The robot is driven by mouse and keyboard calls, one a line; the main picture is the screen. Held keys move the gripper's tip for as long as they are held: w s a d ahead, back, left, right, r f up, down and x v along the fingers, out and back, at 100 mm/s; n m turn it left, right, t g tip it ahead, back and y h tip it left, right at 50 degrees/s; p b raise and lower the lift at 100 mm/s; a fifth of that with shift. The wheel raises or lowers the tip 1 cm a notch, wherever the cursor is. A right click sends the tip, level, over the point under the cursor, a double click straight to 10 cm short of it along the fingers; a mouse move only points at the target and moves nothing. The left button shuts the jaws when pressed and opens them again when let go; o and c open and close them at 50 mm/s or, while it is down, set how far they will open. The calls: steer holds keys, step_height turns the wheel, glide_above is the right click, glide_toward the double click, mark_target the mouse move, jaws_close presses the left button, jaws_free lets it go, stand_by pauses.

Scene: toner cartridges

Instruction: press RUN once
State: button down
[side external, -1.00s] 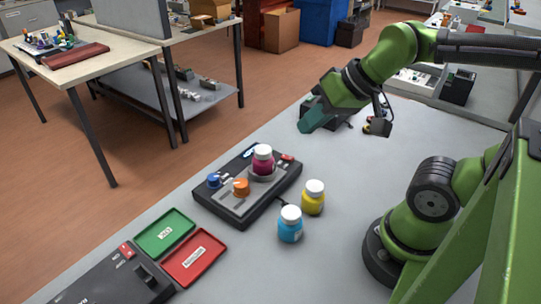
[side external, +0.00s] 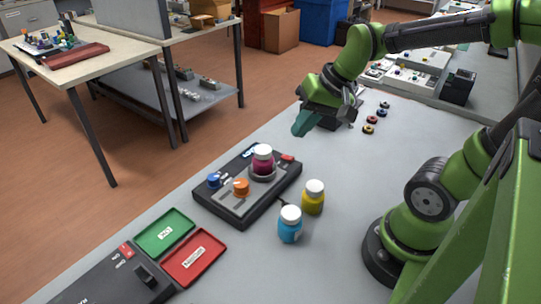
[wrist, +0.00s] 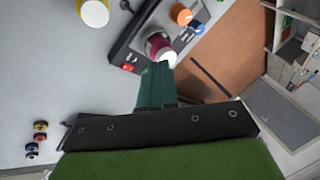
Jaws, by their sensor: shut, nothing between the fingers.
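A yellow bottle (side external: 313,199) and a cyan bottle (side external: 290,226) stand beside the box. A green tray (side external: 164,234) and a red tray (side external: 194,259) lie nearer the front left, next to another black unit (side external: 120,281).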

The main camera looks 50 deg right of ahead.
steer(key=w+d+f+m+t+y, duration=0.1)
steer(key=w+d+f+m+y, duration=0.1)
steer(key=w, duration=0.5)
steer(key=w+d+f+m+y, duration=0.2)
steer(key=w+d+f+m, duration=0.2)
steer(key=m, duration=0.5)
steer(key=w+d, duration=0.2)
steer(key=w, duration=0.1)
steer(key=shift+w+m+t, duration=0.25)
steer(key=shift+m+t, duration=0.05)
steer(key=shift+t, duration=0.1)
steer(key=shift+f, duration=4.35)
steer(key=shift+f, duration=0.15)
steer(key=shift+f, duration=0.3)
